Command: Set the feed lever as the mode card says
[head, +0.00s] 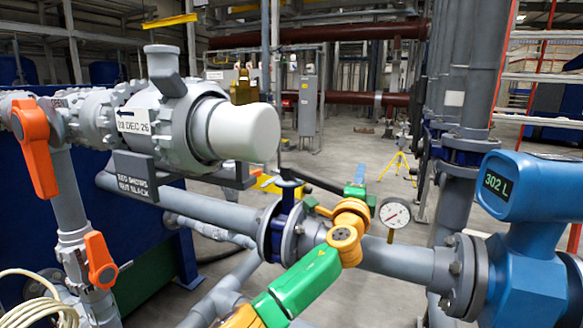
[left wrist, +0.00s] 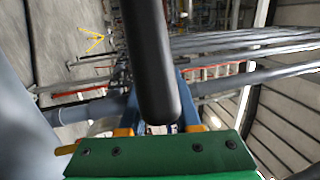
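A black lever (head: 318,183) runs rightward from the blue valve (head: 287,212) on the grey pipe in the head view. My left gripper (head: 356,184) is at the lever's right end. In the left wrist view the black lever (left wrist: 157,62) stands large before the green palm, its rounded end close to it. The yellow finger bases sit apart on either side; gripping contact is not visible. Two orange handles (head: 36,146) (head: 100,260) hang on the left pipes. A dark plate (head: 134,187) has lettering too small to read surely. My right gripper is out of view.
A pressure gauge (head: 394,213) stands just right of my left wrist. A blue meter (head: 510,188) at the right reads 302 L. A white tag (head: 133,121) with an arrow and a date hangs on the grey valve body. Open floor lies behind the pipes.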

